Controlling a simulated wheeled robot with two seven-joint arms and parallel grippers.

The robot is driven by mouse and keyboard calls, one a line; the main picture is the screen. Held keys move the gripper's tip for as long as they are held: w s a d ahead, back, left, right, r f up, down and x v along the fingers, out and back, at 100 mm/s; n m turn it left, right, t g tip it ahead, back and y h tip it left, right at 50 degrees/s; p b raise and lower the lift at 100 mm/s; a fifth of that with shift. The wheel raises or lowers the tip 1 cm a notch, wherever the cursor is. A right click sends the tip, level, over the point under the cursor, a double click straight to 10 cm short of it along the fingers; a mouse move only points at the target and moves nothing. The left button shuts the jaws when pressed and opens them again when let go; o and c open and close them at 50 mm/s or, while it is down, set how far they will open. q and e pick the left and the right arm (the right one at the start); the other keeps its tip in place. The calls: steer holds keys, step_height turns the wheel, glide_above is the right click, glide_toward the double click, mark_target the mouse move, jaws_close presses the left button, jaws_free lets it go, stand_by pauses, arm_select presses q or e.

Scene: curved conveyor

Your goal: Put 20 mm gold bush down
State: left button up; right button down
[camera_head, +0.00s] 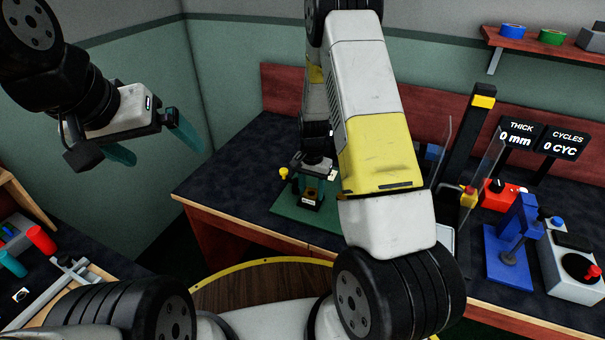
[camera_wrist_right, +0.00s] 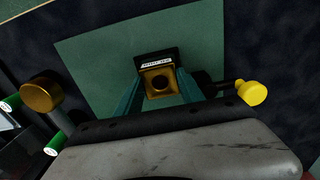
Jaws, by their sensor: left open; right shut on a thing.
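In the head view my right gripper (camera_head: 312,182) is low over the green mat (camera_head: 283,205), and the bush is small there. My left gripper (camera_head: 158,146) is open and empty in the air at the upper left, away from the bench.
A yellow knob (camera_wrist_right: 254,92) sticks out beside the block. A gold-topped cylinder (camera_wrist_right: 41,95) stands at the wrist view's left. A blue press (camera_head: 515,235) and a grey box with a red knob (camera_head: 575,265) stand on the bench at right. Dark bench top left of the mat is clear.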

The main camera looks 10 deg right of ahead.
steer(key=shift+f, duration=0.25)
steer(key=c, duration=0.7)
jaws_free()
steer(key=shift+f, duration=0.15)
